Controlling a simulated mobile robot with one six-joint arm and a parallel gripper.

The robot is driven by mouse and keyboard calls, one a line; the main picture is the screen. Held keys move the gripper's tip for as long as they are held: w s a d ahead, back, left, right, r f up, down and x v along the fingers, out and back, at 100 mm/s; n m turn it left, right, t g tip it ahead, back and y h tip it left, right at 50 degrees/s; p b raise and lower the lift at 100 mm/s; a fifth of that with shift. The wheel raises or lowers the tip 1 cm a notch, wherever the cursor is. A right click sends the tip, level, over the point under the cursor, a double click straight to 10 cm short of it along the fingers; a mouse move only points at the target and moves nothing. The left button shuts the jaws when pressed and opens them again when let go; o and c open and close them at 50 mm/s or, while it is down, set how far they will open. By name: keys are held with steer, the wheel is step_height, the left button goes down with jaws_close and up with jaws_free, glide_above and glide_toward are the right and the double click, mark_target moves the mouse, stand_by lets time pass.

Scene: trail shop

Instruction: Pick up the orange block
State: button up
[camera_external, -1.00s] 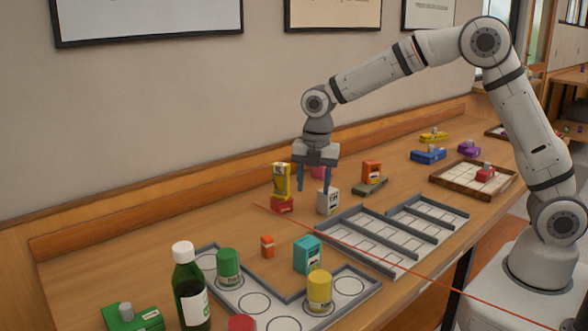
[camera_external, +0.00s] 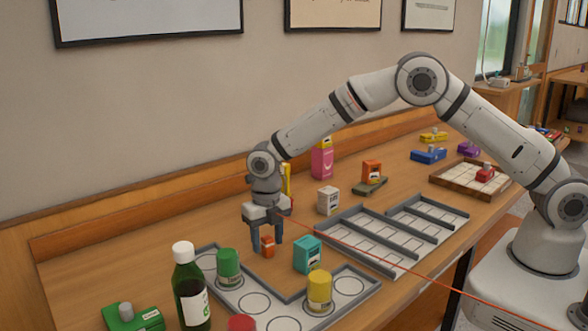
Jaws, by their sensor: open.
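The small orange block (camera_external: 268,250) stands on the wooden table, left of the teal box (camera_external: 308,254) and behind the grey tray with round spots. A larger orange box (camera_external: 372,171) stands farther back on a dark green slab.
The round-spot tray (camera_external: 371,283) holds a green jar (camera_external: 229,267) and a yellow jar (camera_external: 319,290). A dark green bottle (camera_external: 190,289) stands at the front left. A white box (camera_external: 328,200) and a pink box (camera_external: 322,161) stand behind right. Table left of my gripper is clear.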

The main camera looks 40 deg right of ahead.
step_height(320, 180, down, 2)
steer(key=shift+f, duration=0.1)
steer(key=shift+c, duration=0.6)
steer(key=c, duration=0.9)
